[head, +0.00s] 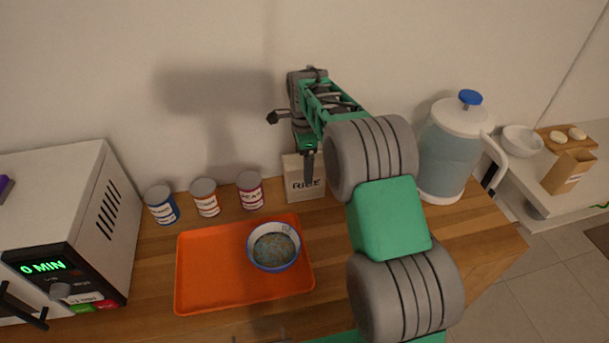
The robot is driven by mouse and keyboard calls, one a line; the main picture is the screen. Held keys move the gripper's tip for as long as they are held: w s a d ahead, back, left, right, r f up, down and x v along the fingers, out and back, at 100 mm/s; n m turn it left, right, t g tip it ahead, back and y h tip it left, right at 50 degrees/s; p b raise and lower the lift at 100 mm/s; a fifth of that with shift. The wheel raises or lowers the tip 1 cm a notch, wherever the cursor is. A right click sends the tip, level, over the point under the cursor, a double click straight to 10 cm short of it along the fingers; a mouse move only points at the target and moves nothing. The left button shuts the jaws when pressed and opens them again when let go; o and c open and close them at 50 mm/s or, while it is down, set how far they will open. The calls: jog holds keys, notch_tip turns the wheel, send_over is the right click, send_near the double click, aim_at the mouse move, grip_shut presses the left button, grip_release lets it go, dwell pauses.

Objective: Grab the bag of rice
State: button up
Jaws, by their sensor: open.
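The bag of rice (302,186) is a beige box-like package with "RICE" printed on its front. It stands upright on the wooden counter against the wall, just right of the cans. My gripper (309,168) is directly in front of and over the bag in the head view, with a dark finger pointing down across it. The jaws are open. My gripper and arm cover part of the bag's upper and right side, and I cannot tell whether a finger touches it.
Blue (161,205), orange (205,198) and red (250,190) cans stand left of the bag. An orange tray (205,275) with a bowl (273,246) lies in front. A microwave (75,215) is at left, a water jug (447,150) at right.

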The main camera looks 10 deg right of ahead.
notch_tip(320, 180, down, 4)
jog(key=shift+r+p, duration=0.1)
jog(key=shift+p, duration=0.2)
grip_shut()
jog(key=shift+w+r, duration=0.1)
jog(key=shift+w, duration=0.05)
dwell(0.8)
